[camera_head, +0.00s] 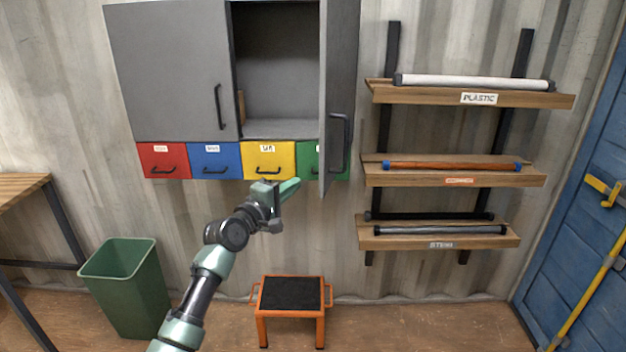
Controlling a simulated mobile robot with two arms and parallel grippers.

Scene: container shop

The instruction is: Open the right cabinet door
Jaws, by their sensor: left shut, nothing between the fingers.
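A grey wall cabinet hangs at the upper left of the head view. Its right door (341,60) stands swung open toward me, with a dark vertical handle (339,143) on it. The cabinet's inside (280,65) shows, with a small brownish thing at its left edge. The left door (170,70) is closed and has its own dark handle (219,107). My left gripper (288,190) is shut and empty. It appears in front of the drawers, just left of the open door's lower edge; I cannot tell whether it touches the door. My right gripper is not in view.
Red, blue, yellow and green drawers (214,161) sit under the cabinet. Wall shelves (470,95) with rods are on the right. An orange step stool (290,281) and a green bin (128,285) stand on the floor. A blue door (580,240) is far right, a wooden table (20,186) far left.

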